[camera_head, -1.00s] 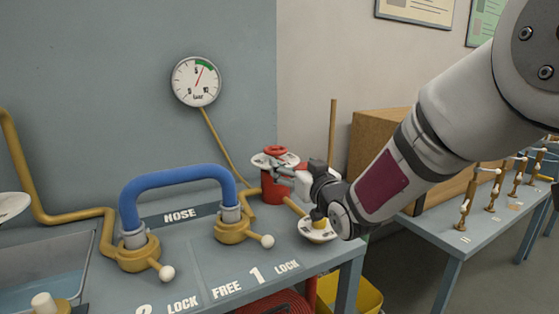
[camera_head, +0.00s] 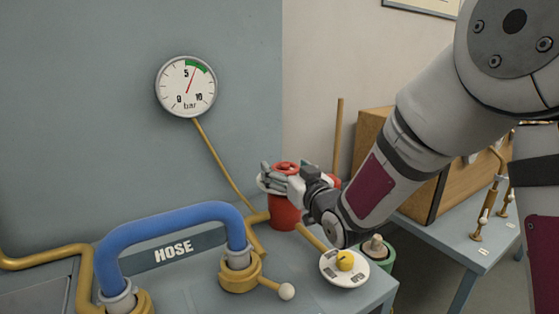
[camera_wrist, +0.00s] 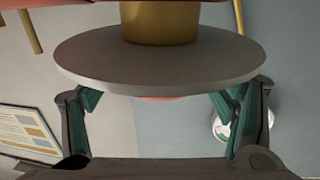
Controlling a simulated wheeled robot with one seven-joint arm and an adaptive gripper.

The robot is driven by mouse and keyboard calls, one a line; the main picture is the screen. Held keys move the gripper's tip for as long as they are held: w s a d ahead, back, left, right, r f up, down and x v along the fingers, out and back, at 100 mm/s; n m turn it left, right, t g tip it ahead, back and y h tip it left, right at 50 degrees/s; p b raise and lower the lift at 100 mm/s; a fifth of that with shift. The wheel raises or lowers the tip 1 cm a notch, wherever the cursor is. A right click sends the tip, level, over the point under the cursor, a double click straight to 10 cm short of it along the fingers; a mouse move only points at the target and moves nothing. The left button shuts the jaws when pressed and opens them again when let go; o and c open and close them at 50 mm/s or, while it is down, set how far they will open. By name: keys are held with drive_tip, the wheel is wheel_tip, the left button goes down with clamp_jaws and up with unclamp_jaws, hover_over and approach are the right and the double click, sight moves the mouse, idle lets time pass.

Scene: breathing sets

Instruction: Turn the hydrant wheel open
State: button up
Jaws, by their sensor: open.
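The hydrant (camera_head: 284,212) is a red body on the bench's right side. Its red wheel (camera_head: 287,167) sits on top above a pale round plate, partly hidden by my gripper (camera_head: 279,180). In the wrist view the plate (camera_wrist: 160,62) appears as a grey disc across the picture, with a brass neck (camera_wrist: 160,22) above it. A sliver of red, likely the wheel (camera_wrist: 165,99), shows past its lower edge. My gripper's fingers (camera_wrist: 167,92) are apart, one on each side of the disc. Contact with the wheel cannot be told.
A wall gauge (camera_head: 186,87) points into its green band. A blue hose (camera_head: 170,212) arches between brass fittings at left. A white dial with a yellow knob (camera_head: 344,268) lies right below my wrist. A side bench (camera_head: 448,242) with brass taps stands at right.

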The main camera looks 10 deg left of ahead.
drive_tip(key=shift+w+a, duration=0.1)
drive_tip(key=shift+w, duration=0.1)
drive_tip(key=c, duration=1.2)
